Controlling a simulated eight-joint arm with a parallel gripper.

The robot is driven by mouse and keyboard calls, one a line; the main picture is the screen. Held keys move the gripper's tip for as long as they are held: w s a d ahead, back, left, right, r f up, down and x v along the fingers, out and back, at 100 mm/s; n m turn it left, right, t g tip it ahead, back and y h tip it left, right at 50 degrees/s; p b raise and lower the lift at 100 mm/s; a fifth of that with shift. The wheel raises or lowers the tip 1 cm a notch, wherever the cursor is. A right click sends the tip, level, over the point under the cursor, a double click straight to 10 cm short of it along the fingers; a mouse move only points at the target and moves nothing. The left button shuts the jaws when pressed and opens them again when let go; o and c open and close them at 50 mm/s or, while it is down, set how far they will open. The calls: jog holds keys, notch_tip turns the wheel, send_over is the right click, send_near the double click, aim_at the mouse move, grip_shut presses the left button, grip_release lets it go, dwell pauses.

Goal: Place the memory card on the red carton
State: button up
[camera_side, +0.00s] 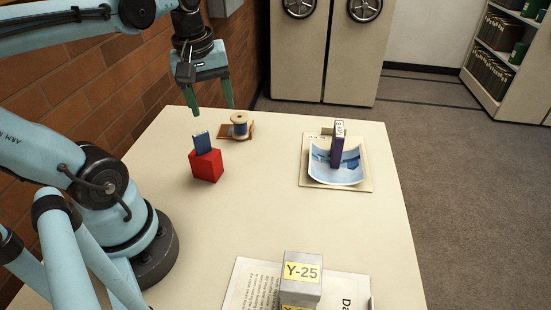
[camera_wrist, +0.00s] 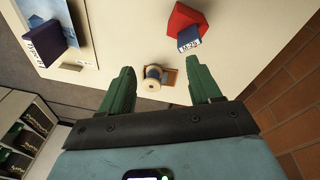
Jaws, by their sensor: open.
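The red carton (camera_side: 206,167) stands on the table at the left; it also shows at the top of the wrist view (camera_wrist: 184,20). A small blue card (camera_side: 201,143), which looks like the memory card, stands upright on top of the carton. In the wrist view the blue card (camera_wrist: 188,42) shows a pale printed label on its edge. My gripper (camera_side: 213,109) is above and behind the carton, clear of the card. Its green fingers are spread wide with nothing between them, as the wrist view also shows (camera_wrist: 158,68).
A thread spool (camera_side: 239,124) sits on a brown coaster behind the carton. A purple box (camera_side: 338,145) stands on a blue picture (camera_side: 336,177) at the right. The table's middle is clear.

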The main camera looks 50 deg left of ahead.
jog(key=w+d+f+m+t, duration=0.2)
jog(key=d+m, duration=0.2)
jog(key=m, duration=0.2)
jog(key=w+d+f+m+t, duration=0.1)
jog(key=w+d+m+t, duration=0.2)
jog(key=d+m, duration=0.2)
jog(key=shift+w+d+f+m+t+h, duration=0.2)
jog(key=shift+f+m+t+h, duration=0.15)
jog(key=shift+m, duration=0.85)
